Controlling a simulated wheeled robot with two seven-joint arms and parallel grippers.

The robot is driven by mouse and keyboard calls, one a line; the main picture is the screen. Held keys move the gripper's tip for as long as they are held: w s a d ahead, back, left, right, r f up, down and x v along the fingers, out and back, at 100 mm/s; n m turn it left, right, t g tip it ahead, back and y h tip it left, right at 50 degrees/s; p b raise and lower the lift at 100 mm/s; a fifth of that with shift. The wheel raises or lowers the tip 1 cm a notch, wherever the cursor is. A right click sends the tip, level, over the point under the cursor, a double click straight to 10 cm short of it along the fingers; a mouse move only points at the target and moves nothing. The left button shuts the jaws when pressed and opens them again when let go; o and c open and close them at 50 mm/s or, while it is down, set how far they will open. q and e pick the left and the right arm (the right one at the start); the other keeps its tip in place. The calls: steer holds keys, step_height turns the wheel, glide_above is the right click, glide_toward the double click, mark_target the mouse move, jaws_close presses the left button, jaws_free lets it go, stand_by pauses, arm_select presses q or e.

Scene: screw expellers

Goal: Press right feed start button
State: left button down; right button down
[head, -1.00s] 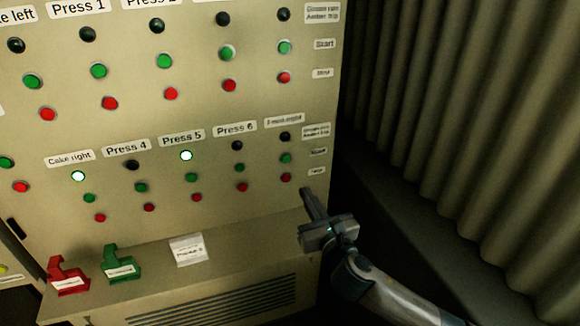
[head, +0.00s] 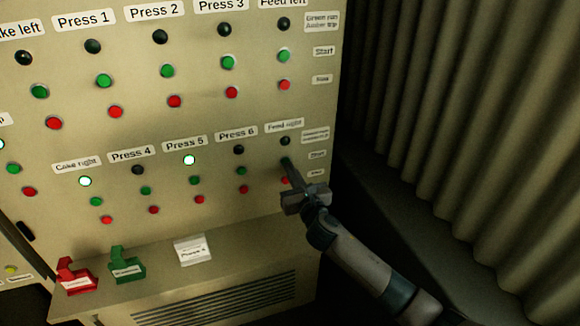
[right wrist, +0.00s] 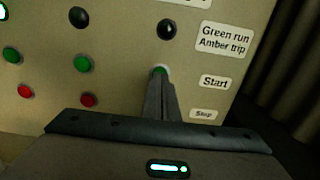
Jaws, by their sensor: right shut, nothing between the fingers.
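The control panel (head: 120,215) carries rows of lamps and buttons. The "Feed right" column is at the right end of the lower group, under its label (head: 285,126). Its lamp (head: 285,141) is dark; it also shows dark in the right wrist view (right wrist: 167,29). My right gripper (head: 287,163) is shut and empty, its fingertips at the green feed right start button (right wrist: 160,69), in line with the "Start" label (right wrist: 215,82). The fingers cover part of the button, and I cannot tell whether they touch it. The red stop button (head: 285,180) is partly hidden beside the fingers. My left gripper is out of view.
The "Press 6" green button (head: 241,171) and red button (head: 242,189) are close on the left. A corrugated wall (head: 460,120) stands to the right.

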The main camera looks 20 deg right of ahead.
steer(key=shift+w, duration=0.45)
